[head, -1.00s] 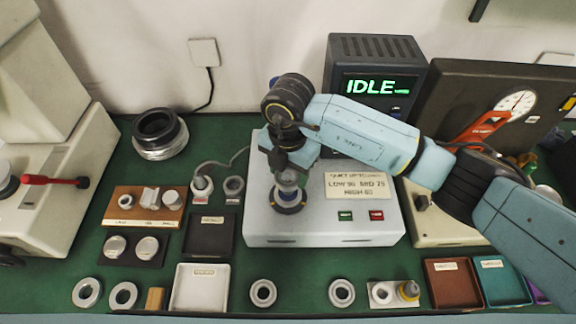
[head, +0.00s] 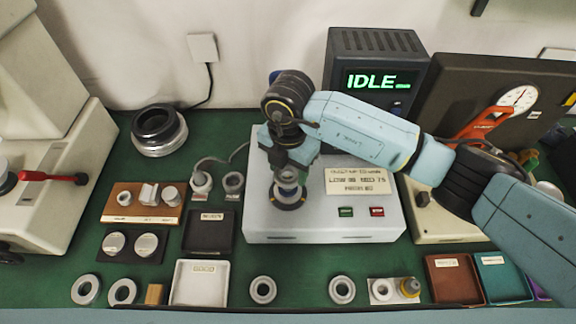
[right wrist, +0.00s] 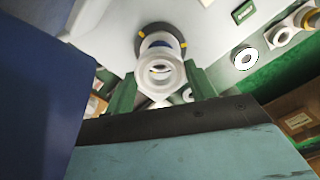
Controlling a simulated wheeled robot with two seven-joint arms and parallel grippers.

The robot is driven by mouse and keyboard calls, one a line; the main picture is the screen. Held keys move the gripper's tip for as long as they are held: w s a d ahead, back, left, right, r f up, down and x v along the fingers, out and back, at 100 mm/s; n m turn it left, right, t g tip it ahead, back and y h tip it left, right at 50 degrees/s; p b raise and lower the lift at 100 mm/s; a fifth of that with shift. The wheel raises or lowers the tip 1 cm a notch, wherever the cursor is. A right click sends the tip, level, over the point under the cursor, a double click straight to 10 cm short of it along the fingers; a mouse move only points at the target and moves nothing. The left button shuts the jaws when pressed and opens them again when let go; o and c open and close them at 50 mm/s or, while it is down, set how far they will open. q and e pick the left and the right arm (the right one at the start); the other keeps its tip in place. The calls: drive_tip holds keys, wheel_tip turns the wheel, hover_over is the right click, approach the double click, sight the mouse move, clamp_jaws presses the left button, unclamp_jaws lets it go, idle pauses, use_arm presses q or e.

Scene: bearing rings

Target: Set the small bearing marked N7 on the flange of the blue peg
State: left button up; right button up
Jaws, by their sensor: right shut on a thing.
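My right gripper (head: 289,172) comes down over the grey machine box (head: 290,233) and is shut on a small pale bearing ring. The ring (right wrist: 160,74) shows between the green fingers in the right wrist view. Just beyond it there is a dark round flange with yellow marks (right wrist: 146,34). In the head view the dark flange (head: 287,204) sits directly below the fingers. I cannot tell whether the ring touches the flange. No N7 mark is readable. My left gripper is out of view.
Loose rings (head: 263,290) lie along the front of the green bench, with another ring (head: 342,289) to the right. A white tray (head: 187,301), black tray (head: 190,246) and brown tray (head: 434,294) stand around the box. A display unit (head: 345,55) reading IDLE stands behind.

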sight(288, 178)
drive_tip(key=shift+f+b, duration=1.45)
drive_tip(key=shift+f, duration=0.45)
drive_tip(key=o, duration=1.2)
